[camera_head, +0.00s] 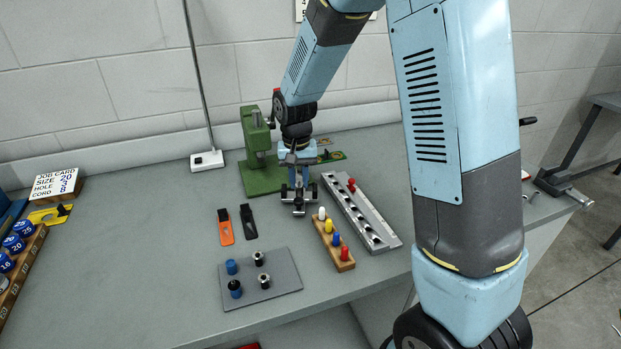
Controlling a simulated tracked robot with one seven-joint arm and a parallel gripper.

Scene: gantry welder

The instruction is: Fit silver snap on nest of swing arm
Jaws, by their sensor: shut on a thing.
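My gripper (299,201) points down over the bench, in front of the green press (258,151). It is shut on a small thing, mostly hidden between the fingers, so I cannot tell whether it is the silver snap. A grey plate (287,264) on the bench carries small blue pieces (231,267) and small silver pieces with dark centres (265,281). The plate is in front of my gripper and a little left, apart from it. I cannot make out the swing arm or its nest for certain; my arm hides part of the press area.
A long grey rail with holes (372,226) and a wooden block of coloured pegs (346,264) lie right of my gripper. An orange strap (225,227) and a black strap (247,222) lie left. A lamp base (206,160) stands behind. The left-centre bench is clear.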

